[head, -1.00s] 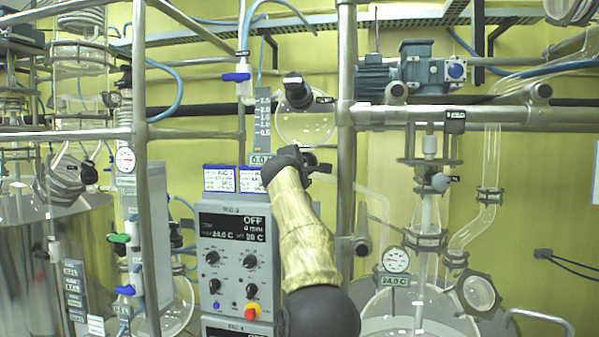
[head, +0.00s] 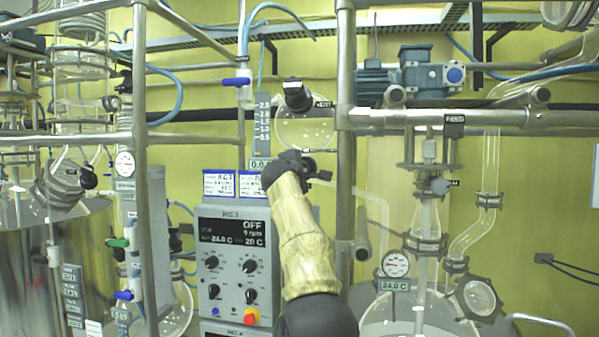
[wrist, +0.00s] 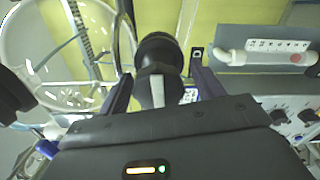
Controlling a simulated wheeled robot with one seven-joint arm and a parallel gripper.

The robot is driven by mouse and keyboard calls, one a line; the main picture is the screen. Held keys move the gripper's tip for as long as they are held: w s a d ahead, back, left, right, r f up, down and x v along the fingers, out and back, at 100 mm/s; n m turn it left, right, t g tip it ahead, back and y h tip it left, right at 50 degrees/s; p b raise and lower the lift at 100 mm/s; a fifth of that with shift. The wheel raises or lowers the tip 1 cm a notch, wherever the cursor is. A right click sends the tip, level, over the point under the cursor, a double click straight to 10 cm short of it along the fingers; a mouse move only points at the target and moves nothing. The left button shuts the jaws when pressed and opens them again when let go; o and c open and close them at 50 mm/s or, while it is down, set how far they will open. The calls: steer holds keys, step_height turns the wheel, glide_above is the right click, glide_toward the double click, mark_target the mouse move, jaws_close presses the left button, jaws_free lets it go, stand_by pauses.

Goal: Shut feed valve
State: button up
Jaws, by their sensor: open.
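A black valve knob (head: 297,95) with a small tag sits at the top of a round glass vessel in the head view; the tag is too small to read surely. My gripper (head: 318,172) is below that vessel in the head view, side-on and partly hidden by its own wrist. In the wrist view my gripper (wrist: 160,88) is open, one dark finger on each side of a black knob (wrist: 158,55) with a pale pointer stripe. I cannot tell whether the fingers touch it, or whether this is the knob seen from the head.
The round glass vessel (head: 305,130) is just above my gripper. A steel post (head: 345,200) stands close on the right. A control panel (head: 232,255) showing OFF is below left. A jacketed reactor with a gauge (head: 395,265) stands at right.

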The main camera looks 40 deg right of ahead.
steer(key=shift+a, duration=0.15)
steer(key=shift+s+a+f+b, duration=0.1)
steer(key=shift+s+a+b, duration=0.15)
steer(key=shift+b, duration=0.25)
steer(key=b+v, duration=0.8)
steer(key=v, duration=0.8)
steer(key=shift+s+b, duration=0.25)
steer(key=shift+b, duration=0.1)
steer(key=shift+a, duration=0.15)
